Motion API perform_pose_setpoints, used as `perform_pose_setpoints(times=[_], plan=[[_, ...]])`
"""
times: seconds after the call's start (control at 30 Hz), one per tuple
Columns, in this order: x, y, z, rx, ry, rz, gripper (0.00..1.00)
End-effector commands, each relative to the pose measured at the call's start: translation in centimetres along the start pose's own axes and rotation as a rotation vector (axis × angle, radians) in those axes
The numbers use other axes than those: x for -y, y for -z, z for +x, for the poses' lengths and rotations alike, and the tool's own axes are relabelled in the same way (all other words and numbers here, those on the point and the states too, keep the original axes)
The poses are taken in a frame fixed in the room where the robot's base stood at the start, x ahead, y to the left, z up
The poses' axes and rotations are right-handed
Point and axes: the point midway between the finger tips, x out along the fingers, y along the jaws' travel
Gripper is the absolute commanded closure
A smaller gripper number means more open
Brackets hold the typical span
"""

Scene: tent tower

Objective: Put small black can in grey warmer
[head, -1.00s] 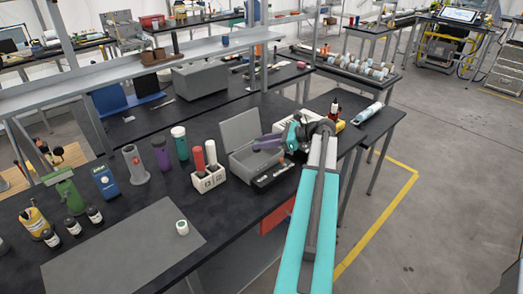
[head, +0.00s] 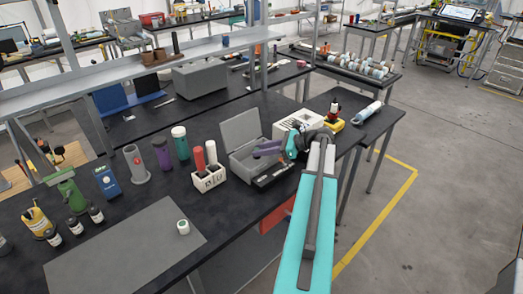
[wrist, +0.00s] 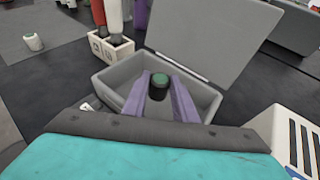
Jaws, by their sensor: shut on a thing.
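The grey warmer (head: 243,170) is an open box with its lid raised at the back. It also shows in the wrist view (wrist: 118,75). My gripper (wrist: 160,84) has purple fingers and is shut on a small black can (wrist: 157,94) with a green top. The can is upright between the fingertips, over the opening of the warmer. Its lower part and its gap to the warmer floor cannot be made out. In the head view my gripper (head: 258,149) is over the warmer's right part, and the can is not clearly visible there.
A white holder (head: 208,180) with red and white bottles stands left of the warmer. A white vented box (head: 297,122) stands close on its right. A small white jar (head: 183,227) sits on a grey mat (head: 120,250). The raised lid (head: 240,128) bounds the back.

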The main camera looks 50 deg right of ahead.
Motion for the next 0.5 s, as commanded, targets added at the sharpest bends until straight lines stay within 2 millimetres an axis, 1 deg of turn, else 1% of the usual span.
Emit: perform_pose_setpoints(times=[0.5], plan=[[0.02,0.95,0.37,0.0,0.001,0.001,0.96]])
